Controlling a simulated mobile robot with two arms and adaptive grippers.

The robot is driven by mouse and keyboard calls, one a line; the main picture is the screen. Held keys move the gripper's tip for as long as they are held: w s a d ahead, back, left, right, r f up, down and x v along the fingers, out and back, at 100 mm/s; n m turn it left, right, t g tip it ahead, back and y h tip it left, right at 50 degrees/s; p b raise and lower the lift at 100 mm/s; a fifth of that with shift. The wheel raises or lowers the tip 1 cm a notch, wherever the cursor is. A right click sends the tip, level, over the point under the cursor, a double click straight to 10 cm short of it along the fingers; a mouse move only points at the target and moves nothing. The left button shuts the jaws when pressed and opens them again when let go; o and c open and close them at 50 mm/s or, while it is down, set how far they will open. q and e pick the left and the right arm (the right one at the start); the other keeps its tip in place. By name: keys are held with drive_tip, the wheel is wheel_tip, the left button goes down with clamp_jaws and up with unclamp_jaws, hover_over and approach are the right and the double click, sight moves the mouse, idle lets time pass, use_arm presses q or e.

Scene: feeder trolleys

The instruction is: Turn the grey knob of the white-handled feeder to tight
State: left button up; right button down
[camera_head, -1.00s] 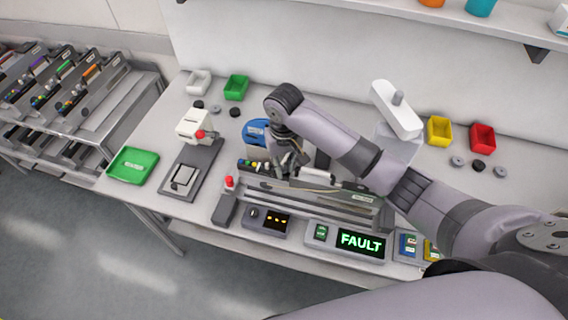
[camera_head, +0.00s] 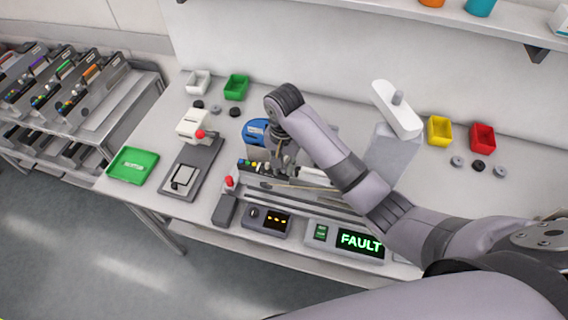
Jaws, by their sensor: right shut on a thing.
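The feeder (camera_head: 310,186) lies in the bench fixture in the middle of the head view, with a pale handle end (camera_head: 312,174) partly behind my right arm. Coloured buttons show at its left end. My right gripper (camera_head: 284,168) points down at the feeder's top, left of the pale handle. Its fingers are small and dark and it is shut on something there. The grey knob is hidden by the gripper, so I cannot see how it is turned. My left gripper does not show.
A display reading FAULT (camera_head: 360,242) and a panel with amber lights (camera_head: 268,221) stand in front of the fixture. A red-topped post (camera_head: 229,183) is at its left. A green tray (camera_head: 132,165) and a white-headed device (camera_head: 193,126) stand further left. Feeder trolleys (camera_head: 115,105) are far left.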

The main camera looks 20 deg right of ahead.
drive_tip(key=shift+r, duration=0.1)
idle(0.4)
drive_tip(key=c, duration=1.5)
unclamp_jaws()
wheel_tip(320, 180, up, 6)
drive_tip(key=shift+w+r, duration=0.15)
drive_tip(key=shift+r, duration=0.05)
drive_tip(key=shift+a+r, duration=0.15)
drive_tip(key=shift+r, duration=0.65)
drive_tip(key=shift+f, duration=0.1)
